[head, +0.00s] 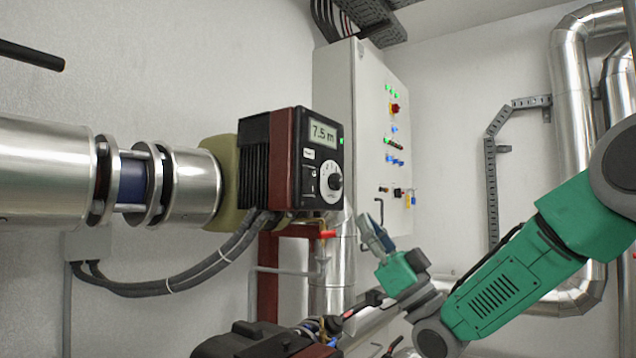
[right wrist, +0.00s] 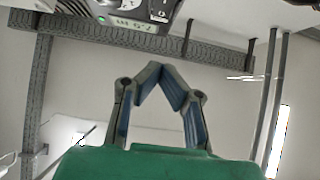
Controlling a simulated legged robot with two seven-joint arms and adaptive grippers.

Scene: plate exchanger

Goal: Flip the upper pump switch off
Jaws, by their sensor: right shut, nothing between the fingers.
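The upper pump's dark red and black control box (head: 275,165) is in the middle of the head view. Its front has a display reading 7.5 m, a lit green light and a white dial with a black knob (head: 335,181). A small black switch (head: 310,180) sits left of the knob; its position is too small to tell. My right gripper (head: 364,218) is shut and empty, below and right of the box and apart from it. In the right wrist view its fingertips meet (right wrist: 160,74), and the pump's display (right wrist: 132,24) shows upside down at the top. My left gripper is not in view.
A white control cabinet (head: 382,130) with coloured lights stands behind the pump. Metal pipes (head: 50,170) run left of the pump, with grey cables (head: 190,283) below. A lower pump (head: 250,342) is partly visible at the bottom. Open space lies in front of the box.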

